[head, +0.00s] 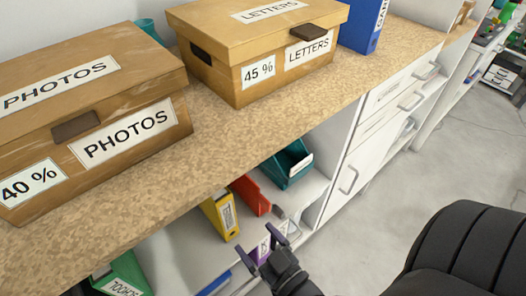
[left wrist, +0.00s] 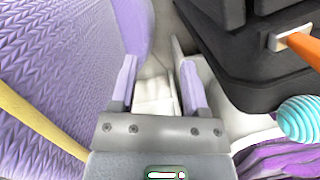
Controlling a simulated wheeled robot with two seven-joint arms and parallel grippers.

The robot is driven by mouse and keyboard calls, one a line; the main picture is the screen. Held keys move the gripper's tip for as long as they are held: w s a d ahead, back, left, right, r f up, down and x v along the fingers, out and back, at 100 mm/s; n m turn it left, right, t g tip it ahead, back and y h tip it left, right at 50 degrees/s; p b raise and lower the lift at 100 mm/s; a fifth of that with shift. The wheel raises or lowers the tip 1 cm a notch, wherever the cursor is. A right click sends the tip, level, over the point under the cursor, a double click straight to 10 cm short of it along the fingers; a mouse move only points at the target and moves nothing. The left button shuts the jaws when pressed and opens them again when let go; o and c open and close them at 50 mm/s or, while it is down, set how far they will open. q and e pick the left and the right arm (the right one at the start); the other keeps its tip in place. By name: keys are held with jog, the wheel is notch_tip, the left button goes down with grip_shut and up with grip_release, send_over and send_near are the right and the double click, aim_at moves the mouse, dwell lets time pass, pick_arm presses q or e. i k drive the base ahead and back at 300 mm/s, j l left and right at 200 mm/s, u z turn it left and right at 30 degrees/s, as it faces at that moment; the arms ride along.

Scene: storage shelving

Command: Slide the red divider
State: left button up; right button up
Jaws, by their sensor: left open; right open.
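A red item (head: 251,195), which looks like the red divider, stands on the shelf below the wood-topped counter in the head view. It is between a yellow binder (head: 220,214) and a teal bin (head: 287,163). My right gripper (head: 261,248) is open in front of the shelf, nearer to me than the red item and apart from it. My left gripper (left wrist: 158,84) is open in the left wrist view, with no held object visible. The red item is not in that view.
Boxes marked PHOTOS (head: 90,105) and LETTERS (head: 255,45) and a blue binder (head: 364,25) stand on the counter (head: 190,165). White drawers (head: 375,120) are to the right. A black chair (head: 465,245) stands front right. A purple knitted surface (left wrist: 55,65) and black object (left wrist: 245,60) flank my left gripper.

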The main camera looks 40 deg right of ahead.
aim_at(244, 186)
jog(key=z, duration=1.05)
